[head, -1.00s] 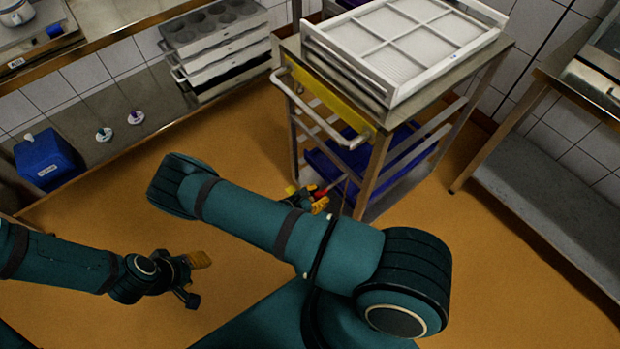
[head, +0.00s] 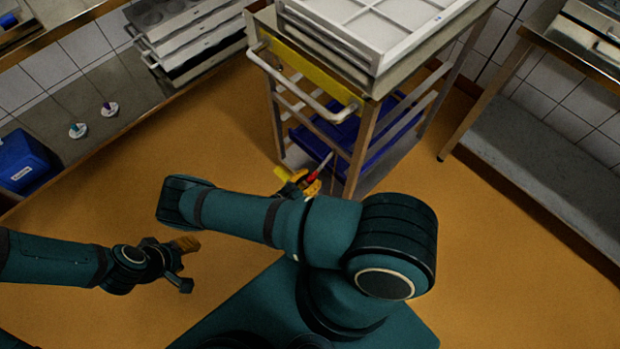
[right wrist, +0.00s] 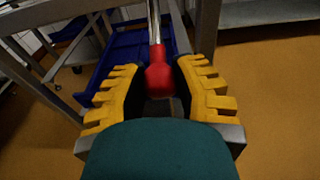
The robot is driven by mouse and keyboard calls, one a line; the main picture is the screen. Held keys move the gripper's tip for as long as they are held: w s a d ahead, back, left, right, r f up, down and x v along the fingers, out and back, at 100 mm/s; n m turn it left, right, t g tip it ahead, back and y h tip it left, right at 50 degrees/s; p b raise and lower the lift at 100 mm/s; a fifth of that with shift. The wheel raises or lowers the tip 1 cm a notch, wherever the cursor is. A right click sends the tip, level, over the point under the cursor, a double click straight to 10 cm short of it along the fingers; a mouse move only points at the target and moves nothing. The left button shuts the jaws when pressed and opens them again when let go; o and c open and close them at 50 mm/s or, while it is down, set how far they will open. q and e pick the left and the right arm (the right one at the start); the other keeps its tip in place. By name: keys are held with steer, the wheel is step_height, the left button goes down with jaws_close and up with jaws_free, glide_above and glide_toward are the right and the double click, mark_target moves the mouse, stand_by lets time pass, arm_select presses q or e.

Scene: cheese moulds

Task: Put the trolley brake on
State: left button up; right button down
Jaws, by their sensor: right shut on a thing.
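The trolley (head: 361,140) is a steel frame on legs with a yellow panel and a push rail at its near end. Its brake lever (right wrist: 155,25) is a thin metal rod with a red knob (right wrist: 159,80). My right gripper (right wrist: 160,90) is low at the trolley's near end, its yellow toothed fingers shut on the red knob. In the head view this gripper (head: 304,184) is partly hidden by my arm. The lever's foot and the wheels by it are not clear. My left gripper (head: 183,264) is open and empty over the floor at lower left.
White cheese moulds (head: 375,30) stand on the trolley top; a blue crate (head: 335,136) sits on its lower shelf. A steel table (head: 530,130) stands right. A shelf (head: 95,105) with trays and a blue box (head: 20,160) is left. Open orange floor lies between.

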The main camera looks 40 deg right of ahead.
steer(key=shift+s+a+f, duration=0.1)
steer(key=shift+f, duration=0.15)
steer(key=c, duration=0.9)
jaws_free()
steer(key=shift+o, duration=1.2)
steer(key=shift+r, duration=0.1)
steer(key=a, duration=0.7)
steer(key=shift+s+a+r, duration=0.2)
steer(key=shift+s+r, duration=0.05)
steer(key=shift+r, duration=0.2)
